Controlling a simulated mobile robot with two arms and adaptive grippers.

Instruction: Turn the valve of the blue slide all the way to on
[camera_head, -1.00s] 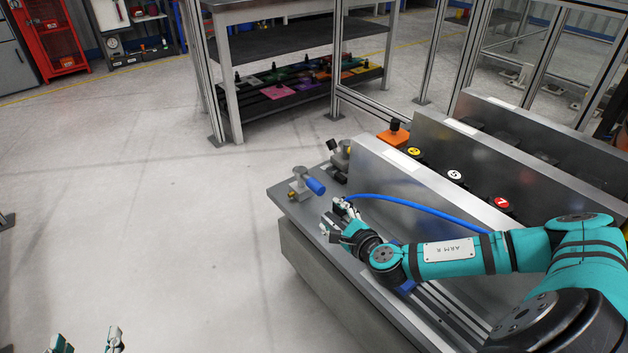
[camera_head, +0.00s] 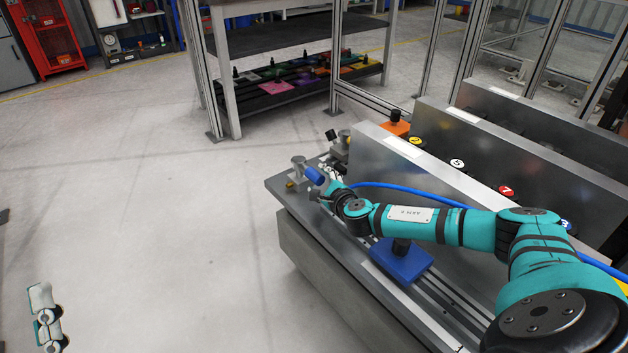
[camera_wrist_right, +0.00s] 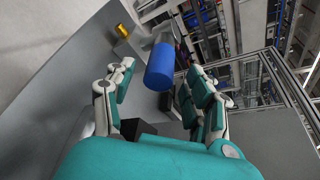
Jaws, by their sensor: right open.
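The valve at the far left end of the steel bench has a blue handle (camera_head: 314,176) on a grey metal body (camera_head: 299,168). The handle points out to the right and toward me. My right gripper (camera_head: 328,183) is open right at the handle. In the right wrist view, the blue handle (camera_wrist_right: 160,68) lies between the spread fingers of the right gripper (camera_wrist_right: 158,84); I cannot tell whether they touch it. The blue slide (camera_head: 402,260) sits on the bench rails beneath my right arm. My left gripper (camera_head: 45,318) shows at the bottom left, away from the bench.
A blue hose (camera_head: 450,204) runs along a tall metal divider (camera_head: 440,176) behind my right arm. An orange block (camera_head: 395,127) with a black knob stands beyond it. Another fitting (camera_head: 340,143) is close behind the valve. The floor to the left is clear.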

